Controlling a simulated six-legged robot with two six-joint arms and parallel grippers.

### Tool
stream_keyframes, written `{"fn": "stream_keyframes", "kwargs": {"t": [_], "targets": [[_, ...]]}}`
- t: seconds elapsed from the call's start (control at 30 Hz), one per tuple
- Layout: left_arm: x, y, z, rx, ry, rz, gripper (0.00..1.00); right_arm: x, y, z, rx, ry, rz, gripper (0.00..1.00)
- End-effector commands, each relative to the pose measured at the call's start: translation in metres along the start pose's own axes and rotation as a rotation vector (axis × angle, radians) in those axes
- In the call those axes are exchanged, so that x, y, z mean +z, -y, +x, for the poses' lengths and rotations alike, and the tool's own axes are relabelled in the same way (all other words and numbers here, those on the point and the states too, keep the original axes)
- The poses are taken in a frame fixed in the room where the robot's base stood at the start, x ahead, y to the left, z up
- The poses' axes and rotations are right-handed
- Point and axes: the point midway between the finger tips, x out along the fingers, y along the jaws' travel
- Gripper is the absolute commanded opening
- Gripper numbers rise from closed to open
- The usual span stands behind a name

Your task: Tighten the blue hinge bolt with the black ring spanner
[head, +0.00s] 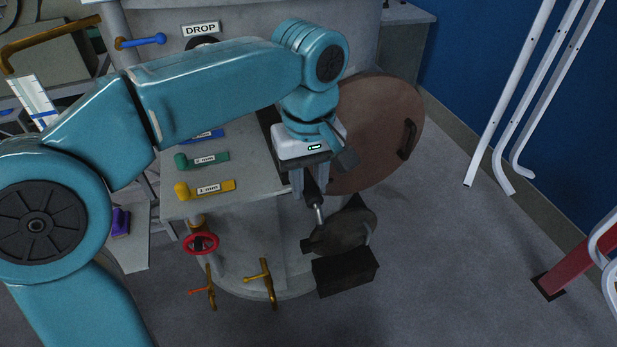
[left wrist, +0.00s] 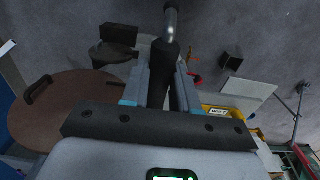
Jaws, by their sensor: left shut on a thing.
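My left gripper (head: 310,188) points down in the head view, beyond the right edge of a grey bench. It is shut on the black ring spanner, seen as a black handle (left wrist: 167,62) with a grey metal shaft. The shaft's lower end (head: 318,214) shows just above a dark round plate. The spanner's ring end does not show clearly, and I cannot tell if it touches anything. I cannot pick out the blue hinge bolt for sure. A blue bar-shaped piece (head: 141,41) sticks out at the upper left. My right gripper is not in view.
The grey bench (head: 240,165) carries green (head: 203,160) and yellow (head: 206,189) tags. A brown round lid (head: 385,125) stands to the right of the gripper. The dark plate (head: 345,232) and black box (head: 345,272) lie below it. Grey floor (head: 455,270) is free at right.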

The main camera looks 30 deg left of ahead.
Motion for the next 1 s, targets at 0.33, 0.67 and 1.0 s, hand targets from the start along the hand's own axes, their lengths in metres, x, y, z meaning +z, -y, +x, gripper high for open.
{"fn": "stream_keyframes", "kwargs": {"t": [0.33, 0.67, 1.0], "targets": [[-0.0001, 0.0001, -0.0025, 0.001, 0.000, 0.000, 0.00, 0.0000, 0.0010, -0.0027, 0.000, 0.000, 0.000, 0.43], [-0.0039, -0.0015, -0.0035, -0.002, 0.006, -0.002, 0.00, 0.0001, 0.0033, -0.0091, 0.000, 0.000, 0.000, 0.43], [-0.0040, -0.0017, -0.0024, -0.002, 0.006, -0.001, 0.00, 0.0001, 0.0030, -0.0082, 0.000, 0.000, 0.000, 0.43]]}}
